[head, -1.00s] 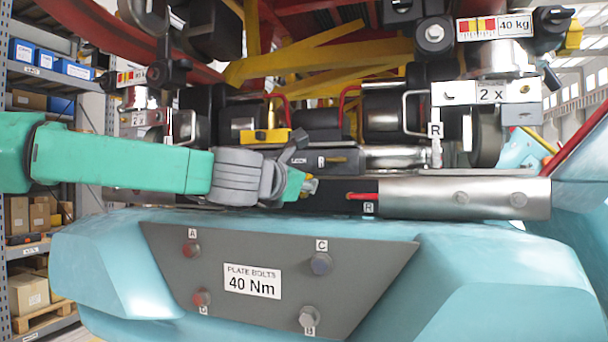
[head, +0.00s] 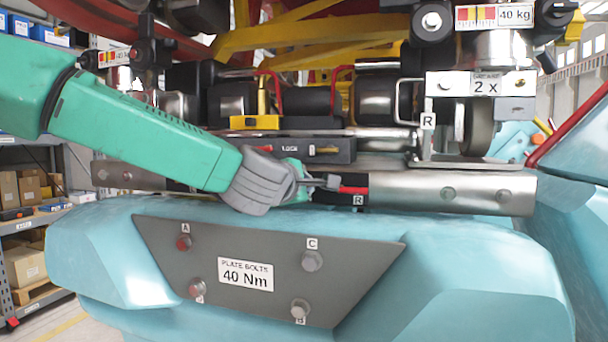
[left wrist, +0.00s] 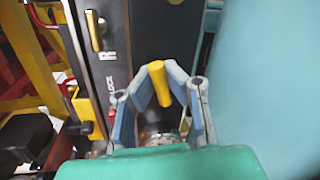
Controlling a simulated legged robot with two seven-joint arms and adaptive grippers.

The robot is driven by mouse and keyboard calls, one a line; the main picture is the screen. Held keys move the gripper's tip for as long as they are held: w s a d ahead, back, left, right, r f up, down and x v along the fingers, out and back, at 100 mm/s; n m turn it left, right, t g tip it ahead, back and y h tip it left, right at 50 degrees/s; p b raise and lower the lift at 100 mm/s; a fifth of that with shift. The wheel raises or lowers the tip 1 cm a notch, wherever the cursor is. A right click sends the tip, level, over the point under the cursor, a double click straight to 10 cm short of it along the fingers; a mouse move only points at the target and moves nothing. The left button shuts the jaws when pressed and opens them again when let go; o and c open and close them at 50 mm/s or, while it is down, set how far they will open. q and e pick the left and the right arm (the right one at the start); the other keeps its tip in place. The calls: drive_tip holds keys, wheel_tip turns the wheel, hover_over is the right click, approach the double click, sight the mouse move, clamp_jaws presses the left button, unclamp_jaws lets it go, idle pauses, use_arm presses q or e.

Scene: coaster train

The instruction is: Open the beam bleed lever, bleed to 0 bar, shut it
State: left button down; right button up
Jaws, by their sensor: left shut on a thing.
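My left gripper (head: 325,182) reaches in from the left to the front of the steel beam (head: 450,192). In the left wrist view its fingers (left wrist: 160,90) are closed around a yellow handle (left wrist: 159,84), which I take to be the bleed lever. In the head view the gripper hides that handle. A red bar (head: 353,190) lies just right of the fingertips, above a label R. I cannot make out a pressure gauge or reading. My right gripper is not in view.
A dark LOCK panel (head: 312,150) sits just above the gripper. Below is the teal body (head: 480,265) with a grey bolt plate (head: 250,300). Wheels and a bracket (head: 482,84) crowd the upper right. Shelves (head: 30,190) stand at the left.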

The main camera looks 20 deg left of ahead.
use_arm(q)
drive_tip(key=shift+d+f+m+y+p, duration=0.15)
drive_tip(key=shift+f+m+y+p, duration=0.25)
drive_tip(key=shift+m, duration=0.6)
drive_tip(key=shift+f+m, duration=0.15)
drive_tip(key=shift+m, duration=0.15)
drive_tip(key=shift+f, duration=0.15)
drive_tip(key=c, duration=1.9)
unclamp_jaws()
drive_tip(key=shift+o, duration=0.2)
drive_tip(key=shift+d, duration=0.1)
